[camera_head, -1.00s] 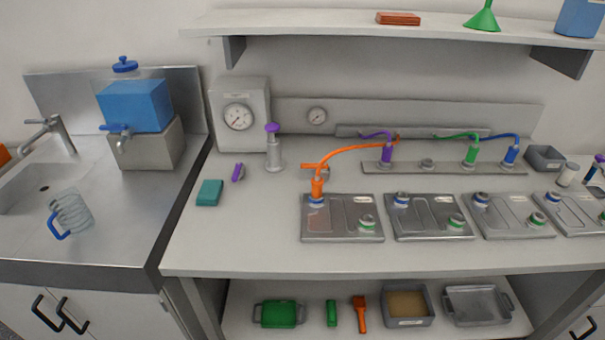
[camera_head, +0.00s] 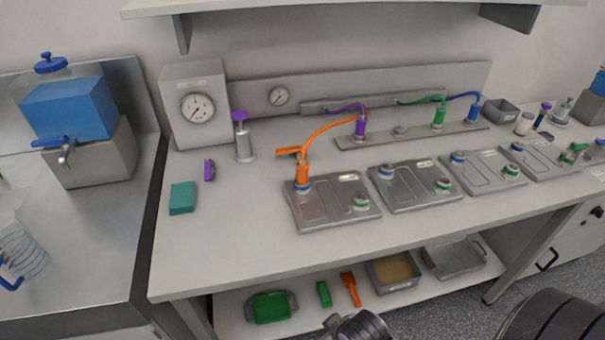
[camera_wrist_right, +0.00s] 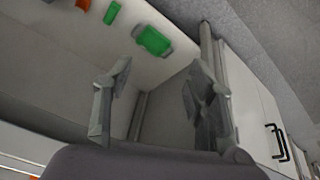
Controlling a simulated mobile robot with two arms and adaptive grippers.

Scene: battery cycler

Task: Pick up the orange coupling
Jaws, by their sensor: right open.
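The orange coupling (camera_head: 302,174) stands upright on the blue-ringed port at the left of the nearest-left metal plate (camera_head: 330,214). An orange hose (camera_head: 325,130) arches from its top toward the purple coupling (camera_head: 360,127) on the rear rail. My right gripper (camera_wrist_right: 160,95) is open and empty in the right wrist view, with the lower shelf and cabinet beyond its fingers. Parts of my right arm show at the bottom of the head view, far below and right of the coupling. My left gripper is not in view.
More metal plates (camera_head: 415,187) run rightward along the bench. A teal block (camera_head: 182,198), a purple clip and a purple-topped pump (camera_head: 243,138) stand left of the coupling. The lower shelf holds a green tray (camera_head: 270,307). The bench front (camera_head: 240,255) is clear.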

